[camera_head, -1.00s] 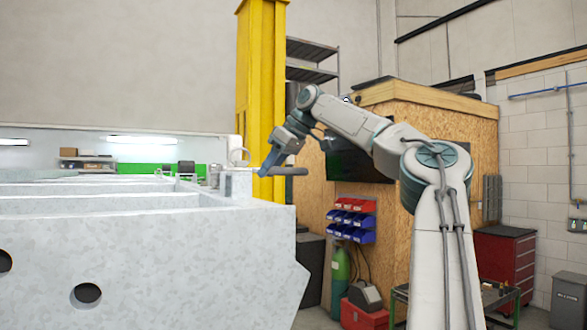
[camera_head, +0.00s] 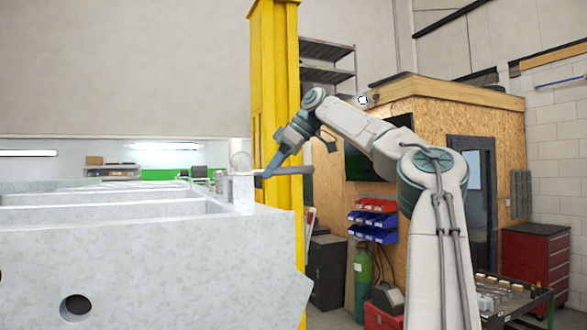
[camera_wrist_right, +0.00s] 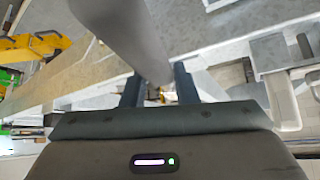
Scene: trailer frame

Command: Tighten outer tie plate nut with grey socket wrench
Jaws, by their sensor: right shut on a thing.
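My right gripper (camera_head: 266,174) is at the far right end of the pale grey trailer frame (camera_head: 150,260), beside a small upright plate (camera_head: 240,190) on its top. It is shut on the grey socket wrench (camera_head: 290,170), whose handle sticks out level to the right. In the right wrist view the wrench (camera_wrist_right: 120,30) is a thick grey bar running from the top edge down between the fingers (camera_wrist_right: 157,88). A small yellowish bit (camera_wrist_right: 164,94) shows there; I cannot tell whether it is the nut. The socket's seating on the nut is hidden. My left gripper is out of view.
A yellow post (camera_head: 275,100) stands close behind my right gripper. A wooden cabin (camera_head: 420,105), blue and red bins (camera_head: 373,220), a green cylinder (camera_head: 363,285) and a red tool cabinet (camera_head: 535,260) stand to the right. A cart (camera_head: 515,295) is at lower right.

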